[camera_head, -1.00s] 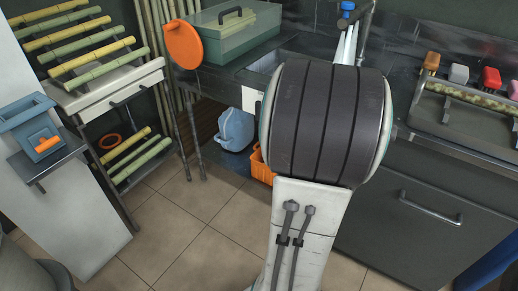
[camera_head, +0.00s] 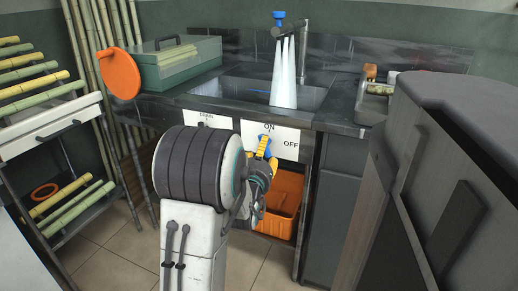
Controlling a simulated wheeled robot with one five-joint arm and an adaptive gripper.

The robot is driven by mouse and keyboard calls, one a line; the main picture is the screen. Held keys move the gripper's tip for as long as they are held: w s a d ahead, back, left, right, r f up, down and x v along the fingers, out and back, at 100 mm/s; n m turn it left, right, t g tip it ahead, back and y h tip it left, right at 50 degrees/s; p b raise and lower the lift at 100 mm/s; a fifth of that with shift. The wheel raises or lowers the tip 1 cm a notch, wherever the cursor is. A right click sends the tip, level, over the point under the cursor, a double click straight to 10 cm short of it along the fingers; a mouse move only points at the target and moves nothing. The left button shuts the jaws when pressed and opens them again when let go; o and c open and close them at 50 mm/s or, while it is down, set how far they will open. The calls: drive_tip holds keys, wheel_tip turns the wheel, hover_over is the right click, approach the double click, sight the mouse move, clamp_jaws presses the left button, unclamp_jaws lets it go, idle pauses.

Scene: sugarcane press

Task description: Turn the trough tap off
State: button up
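The trough tap (camera_head: 290,27) stands at the back of the sink with a blue top. Several white streams of water (camera_head: 283,78) run from it into the trough (camera_head: 240,92). Below the trough's front edge is a white panel (camera_head: 287,133) marked ON at the top and OFF at the right. My gripper (camera_head: 263,160) is just below and in front of the handle. My arm partly hides it, and I cannot tell whether its fingers touch the handle or are open.
A second panel (camera_head: 207,120), seemingly marked DRAIN, is at the left. An orange crate (camera_head: 283,203) is under the sink. A large dark grey block (camera_head: 450,190) fills the right side. A green box (camera_head: 177,65) and an orange disc (camera_head: 121,73) are on the left counter.

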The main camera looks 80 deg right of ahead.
drive_tip(key=shift+s+d+b, duration=0.1)
drive_tip(key=shift+d+b, duration=1.1)
drive_tip(key=shift+d, duration=1.6)
drive_tip(key=shift+c, duration=0.3)
clamp_jaws()
